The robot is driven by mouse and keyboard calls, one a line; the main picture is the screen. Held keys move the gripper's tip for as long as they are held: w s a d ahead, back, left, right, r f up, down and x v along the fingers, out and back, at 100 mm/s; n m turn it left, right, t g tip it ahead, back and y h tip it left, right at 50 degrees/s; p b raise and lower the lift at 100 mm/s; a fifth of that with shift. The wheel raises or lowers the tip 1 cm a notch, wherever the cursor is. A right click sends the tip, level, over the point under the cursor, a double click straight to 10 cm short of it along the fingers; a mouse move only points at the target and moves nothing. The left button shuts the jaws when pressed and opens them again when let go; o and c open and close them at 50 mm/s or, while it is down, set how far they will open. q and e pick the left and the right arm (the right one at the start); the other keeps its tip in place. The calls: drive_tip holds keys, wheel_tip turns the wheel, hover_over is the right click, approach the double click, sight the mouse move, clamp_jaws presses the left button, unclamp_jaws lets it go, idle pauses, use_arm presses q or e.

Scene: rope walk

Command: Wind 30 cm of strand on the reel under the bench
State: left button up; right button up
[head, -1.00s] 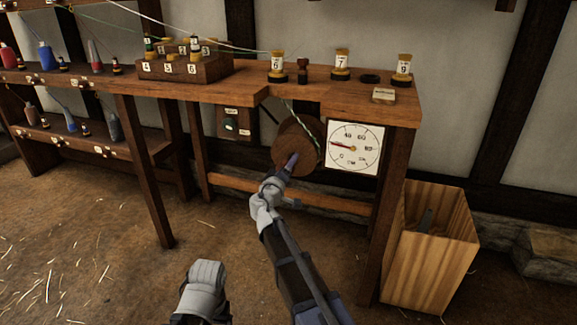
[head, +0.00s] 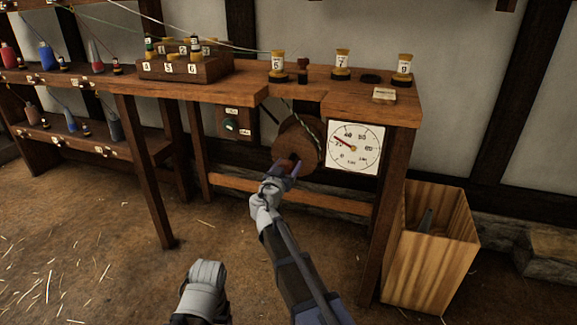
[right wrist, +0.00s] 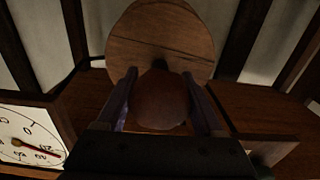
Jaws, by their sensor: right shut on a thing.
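The reel (head: 303,140) hangs under the bench (head: 330,93), a round wooden disc facing me, with a pale green strand (head: 289,107) running down to it from the bench. My right gripper (head: 288,167) is at the lower part of the reel's face. In the right wrist view its fingers are shut on a rounded brown handle (right wrist: 160,98) in front of the reel disc (right wrist: 165,30).
A wooden bin (head: 430,265) stands right of the bench leg. A crossbar (head: 340,200) runs below the reel. Numbered bobbins (head: 342,65) stand on top.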

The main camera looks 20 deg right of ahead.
drive_tip(key=m, duration=0.5)
drive_tip(key=shift+m, duration=0.3)
idle(0.5)
drive_tip(key=o, duration=1.4)
drive_tip(key=shift+a, duration=0.1)
drive_tip(key=v, duration=0.7)
drive_tip(key=shift+s+a, duration=0.2)
drive_tip(key=shift+s, duration=0.15)
